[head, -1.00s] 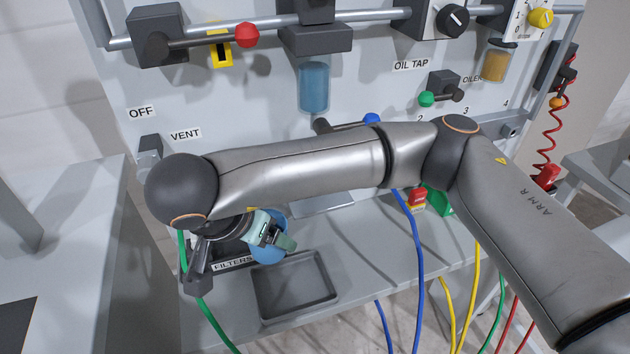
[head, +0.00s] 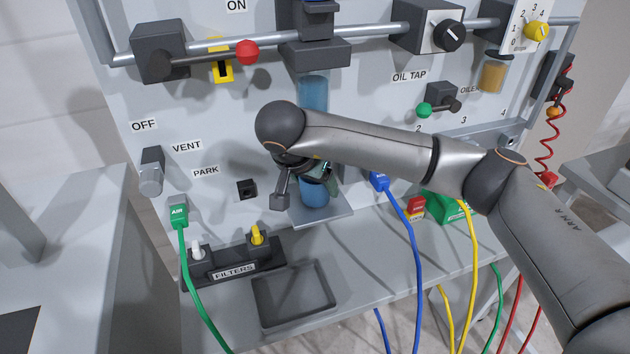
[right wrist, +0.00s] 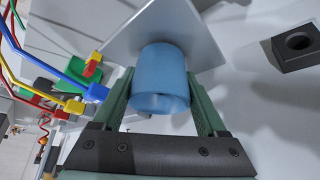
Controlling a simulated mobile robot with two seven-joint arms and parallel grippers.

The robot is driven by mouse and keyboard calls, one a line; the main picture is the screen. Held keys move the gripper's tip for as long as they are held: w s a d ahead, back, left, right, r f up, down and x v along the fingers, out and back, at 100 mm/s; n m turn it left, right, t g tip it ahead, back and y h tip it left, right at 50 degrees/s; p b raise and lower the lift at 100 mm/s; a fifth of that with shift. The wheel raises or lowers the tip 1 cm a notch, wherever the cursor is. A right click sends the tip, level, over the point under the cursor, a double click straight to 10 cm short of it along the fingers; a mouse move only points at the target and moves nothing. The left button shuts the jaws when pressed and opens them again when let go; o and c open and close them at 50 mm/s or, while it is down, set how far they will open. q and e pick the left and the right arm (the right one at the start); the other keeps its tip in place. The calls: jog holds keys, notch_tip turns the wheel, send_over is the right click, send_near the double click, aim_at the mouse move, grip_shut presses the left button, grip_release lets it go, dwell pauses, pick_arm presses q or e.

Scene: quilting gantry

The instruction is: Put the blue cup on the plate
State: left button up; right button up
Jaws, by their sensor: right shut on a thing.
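The blue cup (head: 314,194) is in my right gripper (head: 316,175), at the grey plate (head: 338,215) that juts from the panel under the blue cylinder. In the right wrist view the cup (right wrist: 163,75) sits between the two green fingers of the gripper (right wrist: 159,90), with the plate (right wrist: 203,45) just beyond it. The cup looks upright over the plate; I cannot tell whether its base touches. My right wrist hides part of the cup in the head view. My left gripper is not in view.
A blue cylinder (head: 313,93) hangs above the plate. A dark tray (head: 294,317) and the FILTERS holder (head: 270,261) lie below left. A blue AIR hose plug (head: 379,181) is close on the right. A black square socket (head: 246,189) is on the left.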

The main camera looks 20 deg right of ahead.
jog(key=shift+a+f, duration=0.1)
jog(key=shift+f, duration=0.05)
jog(key=o, duration=1.3)
jog(key=shift+c, duration=0.2)
jog(key=shift+s+a+r, duration=0.1)
jog(key=shift+s+r, duration=0.05)
jog(key=shift+r, duration=0.3)
jog(key=v, duration=1.1)
jog(key=shift+s+a, duration=0.1)
